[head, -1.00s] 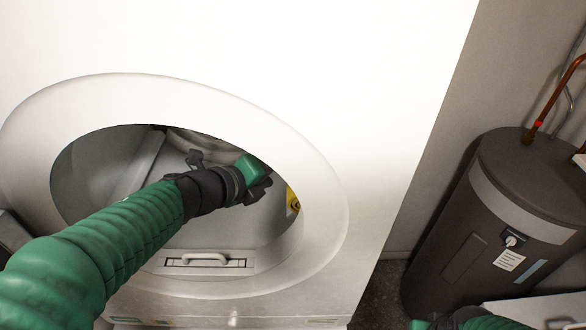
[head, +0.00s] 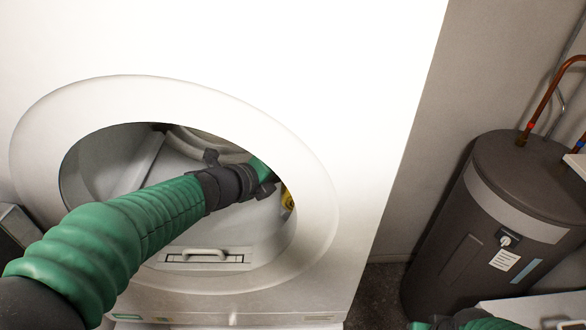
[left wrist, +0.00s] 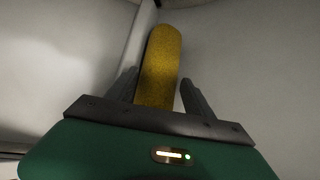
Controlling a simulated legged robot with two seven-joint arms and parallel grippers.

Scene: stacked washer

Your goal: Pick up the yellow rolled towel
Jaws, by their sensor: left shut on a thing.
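The yellow rolled towel (left wrist: 160,65) stands out between the two fingers of my left gripper (left wrist: 158,92) in the left wrist view. The gripper is shut on it. In the head view, only a small yellow part of the towel (head: 288,200) shows at the right inside edge of the washer opening. My left arm reaches through the round opening of the white washer (head: 320,190), and its gripper's fingers are hidden there. My right gripper's fingers cannot be made out; only a bit of green and dark arm shows at the bottom right of the head view.
A small panel with a handle (head: 205,254) lies below the arm at the opening's lower edge. A dark grey water heater (head: 470,240) with copper pipes stands at the right. A white surface (head: 530,312) lies at the bottom right.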

